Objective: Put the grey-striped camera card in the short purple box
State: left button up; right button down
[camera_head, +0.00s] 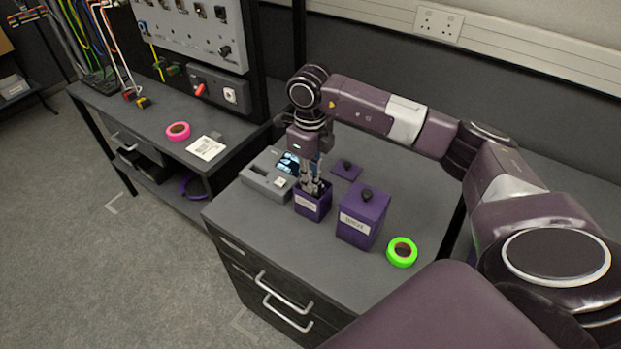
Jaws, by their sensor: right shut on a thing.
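The short purple box (312,208) stands open on the grey cabinet top, with a white label on its front. My right gripper (313,187) points down at its open mouth, with the fingertips at or just inside the rim. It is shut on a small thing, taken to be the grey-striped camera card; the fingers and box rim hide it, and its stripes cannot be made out. A purple lid (346,170) with a dark knob lies flat behind the box. My left gripper is not in view.
A taller, lidded purple box (363,217) stands close on the right. A green tape roll (401,252) lies beyond it. A grey device (265,182) sits to the left. A side bench holds a pink tape roll (178,131) and a printed sheet (205,148). The cabinet's front area is clear.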

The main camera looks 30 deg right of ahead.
jog(key=c, duration=1.9)
grip_release()
jog(key=shift+c, duration=0.4)
jog(key=shift+c, duration=0.7)
jog(key=shift+r, duration=0.1)
jog(key=shift+r+p, duration=2.55)
jog(key=shift+r, duration=1.4)
jog(key=shift+f, duration=0.1)
